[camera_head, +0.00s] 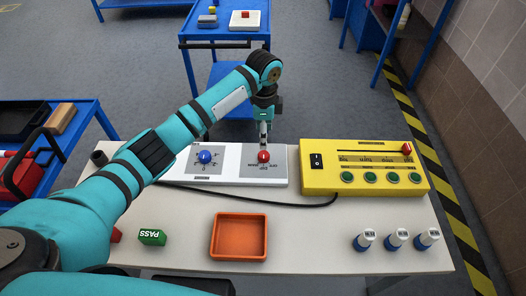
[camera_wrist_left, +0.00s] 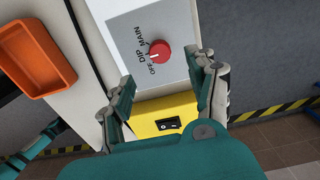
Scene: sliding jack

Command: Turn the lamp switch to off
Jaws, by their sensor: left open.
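The lamp switch is a red round knob (camera_head: 264,156) on a grey panel of a white box on the table. In the left wrist view the knob (camera_wrist_left: 160,50) has a short white mark on its label side, seemingly toward DIP, with OFF and MAIN on either side. My left gripper (camera_head: 263,140) points down at the knob from just behind and above it in the head view. In the wrist view its two fingers (camera_wrist_left: 167,72) are apart with nothing between them, and the knob lies just beyond the tips. Contact cannot be seen. My right gripper is not in view.
A blue knob (camera_head: 205,156) sits left on the same box, below my arm. A yellow control box (camera_head: 364,180) stands close on the right. An orange tray (camera_head: 238,236), a green PASS block (camera_head: 152,237) and blue-white stamps (camera_head: 397,238) are nearer the front.

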